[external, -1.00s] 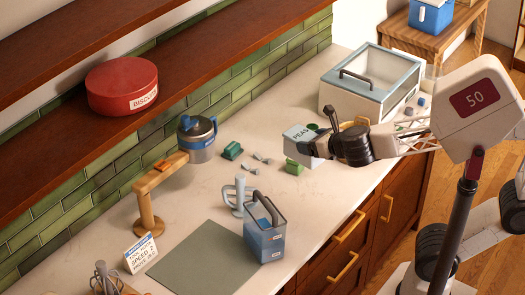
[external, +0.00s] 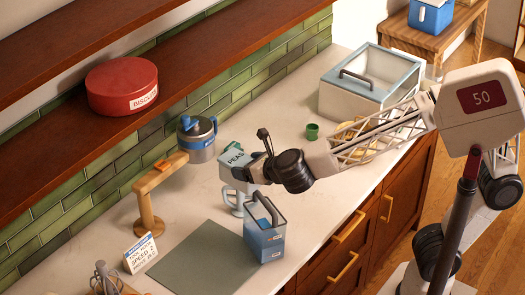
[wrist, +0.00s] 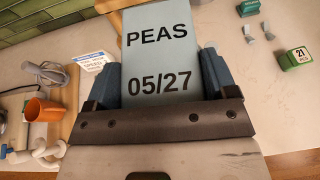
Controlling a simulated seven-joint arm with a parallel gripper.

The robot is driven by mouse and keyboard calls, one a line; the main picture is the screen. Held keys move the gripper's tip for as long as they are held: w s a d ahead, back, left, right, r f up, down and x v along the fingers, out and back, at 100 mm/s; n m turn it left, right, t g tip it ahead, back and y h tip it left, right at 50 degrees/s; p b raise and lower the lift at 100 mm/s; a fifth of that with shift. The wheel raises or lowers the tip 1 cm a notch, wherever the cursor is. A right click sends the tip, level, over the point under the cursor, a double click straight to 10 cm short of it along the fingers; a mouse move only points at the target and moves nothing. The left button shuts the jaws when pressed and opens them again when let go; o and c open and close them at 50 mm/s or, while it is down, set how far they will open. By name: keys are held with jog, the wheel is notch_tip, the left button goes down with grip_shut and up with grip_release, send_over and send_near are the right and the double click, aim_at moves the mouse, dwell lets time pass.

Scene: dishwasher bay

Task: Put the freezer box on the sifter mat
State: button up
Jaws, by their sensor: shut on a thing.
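The freezer box, a pale blue-grey box marked PEAS (external: 233,158), is held in my gripper (external: 246,172). In the wrist view the freezer box (wrist: 160,50) sits between both blue fingers of my gripper (wrist: 160,72), its label reading PEAS 05/27. In the external view it is above the counter, over the pale mug. The mat, a flat grey-green sheet (external: 200,262), lies bare on the counter at the lower left, apart from the box. The standing card (external: 140,253) is at its left edge; its print is too small to read fully.
A wooden stand (external: 147,205) and a steel jug (external: 198,142) are behind.

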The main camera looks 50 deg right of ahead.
jog(key=w+a+f, duration=0.2)
jog(key=a+f, duration=0.1)
jog(key=a, duration=1.1)
send_over(216, 268)
notch_tip(216, 268, down, 11)
jog(key=shift+f+n+y, duration=0.2)
jog(key=shift+n+y, duration=0.1)
jog(key=shift+y, duration=0.1)
notch_tip(216, 268, down, 6)
jog(key=shift+f, duration=0.15)
jog(key=shift+f, duration=1.85)
jog(key=shift+f, duration=0.15)
jog(key=o, duration=1.1)
